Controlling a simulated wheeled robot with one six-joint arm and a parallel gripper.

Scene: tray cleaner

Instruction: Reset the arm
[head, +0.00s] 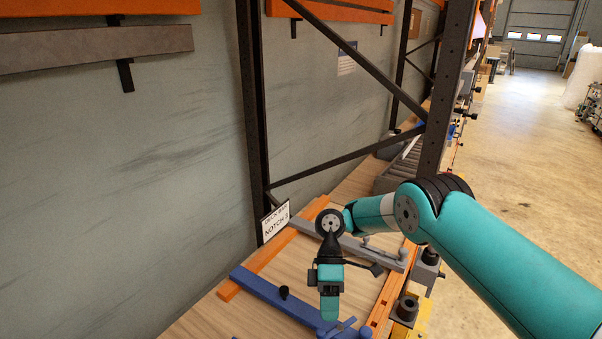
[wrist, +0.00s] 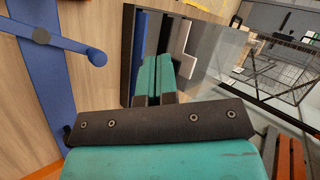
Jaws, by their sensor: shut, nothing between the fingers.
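My gripper (head: 329,308) hangs over the wooden bench at the bottom centre of the head view, its teal fingers pointing down. In the wrist view its two teal fingers (wrist: 157,75) lie side by side, shut with nothing between them. My teal arm reaches in from the lower right. A blue bar (head: 262,291) with a black knob lies on the bench just left of my gripper. It also shows at the left of the wrist view (wrist: 38,85), with a blue lever. Whether the fingers touch anything below cannot be told.
A grey bar (head: 352,247) lies behind my gripper, and orange rails (head: 262,262) run along the bench. A black rack post (head: 252,120) with diagonal braces and a white sign (head: 275,222) stand behind. Open floor (head: 520,150) lies at the right.

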